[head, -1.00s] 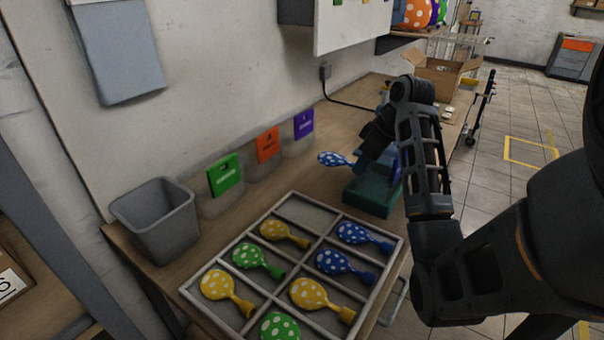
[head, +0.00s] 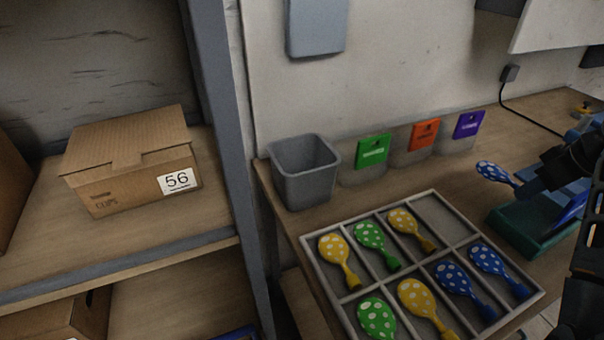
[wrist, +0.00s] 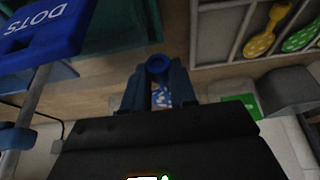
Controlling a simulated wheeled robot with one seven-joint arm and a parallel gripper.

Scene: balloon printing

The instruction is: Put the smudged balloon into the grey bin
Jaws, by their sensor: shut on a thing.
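A blue balloon with white dots (head: 494,173) is held by its neck in my gripper (head: 522,184), above the table at the right of the head view. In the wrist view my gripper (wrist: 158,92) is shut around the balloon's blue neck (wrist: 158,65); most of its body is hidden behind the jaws. I cannot make out a smudge on it. The grey bin (head: 305,183) stands at the left end of the table against the wall, well to the left of my gripper. I see nothing in its visible upper part.
A divided tray (head: 316,290) with several yellow, green and blue dotted balloons lies in front. Clear bins with green (head: 374,149), orange (head: 424,135) and purple (head: 468,124) labels line the wall. A teal container (head: 515,232) sits below my gripper. A shelf holds a cardboard box (head: 130,170).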

